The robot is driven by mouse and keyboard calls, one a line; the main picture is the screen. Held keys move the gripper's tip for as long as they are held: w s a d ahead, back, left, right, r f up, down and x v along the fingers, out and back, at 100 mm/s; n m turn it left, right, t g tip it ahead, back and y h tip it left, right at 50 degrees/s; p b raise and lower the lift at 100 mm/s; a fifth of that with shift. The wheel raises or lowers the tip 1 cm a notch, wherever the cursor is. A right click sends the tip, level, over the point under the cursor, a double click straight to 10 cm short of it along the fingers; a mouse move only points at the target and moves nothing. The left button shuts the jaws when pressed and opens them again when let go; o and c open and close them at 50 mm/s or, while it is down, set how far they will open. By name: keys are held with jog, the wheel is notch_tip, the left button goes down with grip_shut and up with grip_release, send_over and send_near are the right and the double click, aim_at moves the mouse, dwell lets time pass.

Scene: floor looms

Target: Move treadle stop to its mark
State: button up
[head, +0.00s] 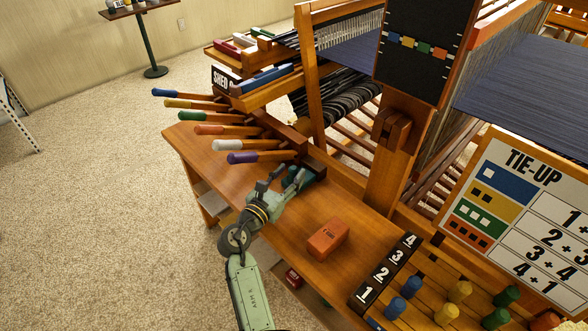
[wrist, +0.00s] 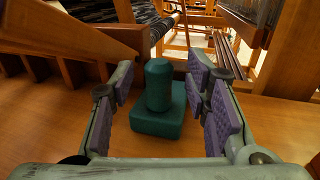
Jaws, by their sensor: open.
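A dark green block with an upright round knob (wrist: 158,85), possibly the treadle stop, stands on the wooden bench. In the wrist view it sits between the purple-padded fingers of my open gripper (wrist: 162,95), with clear gaps on both sides. In the head view the green piece (head: 297,178) shows partly behind my gripper (head: 284,181), close to the fingertips. No mark that is clearly its own can be made out.
Several coloured-handled levers (head: 215,129) stick out behind my gripper. Numbered slots with coloured pegs (head: 458,291) are at the lower right. The loom post (head: 392,170) rises behind.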

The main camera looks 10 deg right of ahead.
jog(key=v, duration=0.8)
jog(key=shift+s+a, duration=0.2)
jog(key=shift+s, duration=0.1)
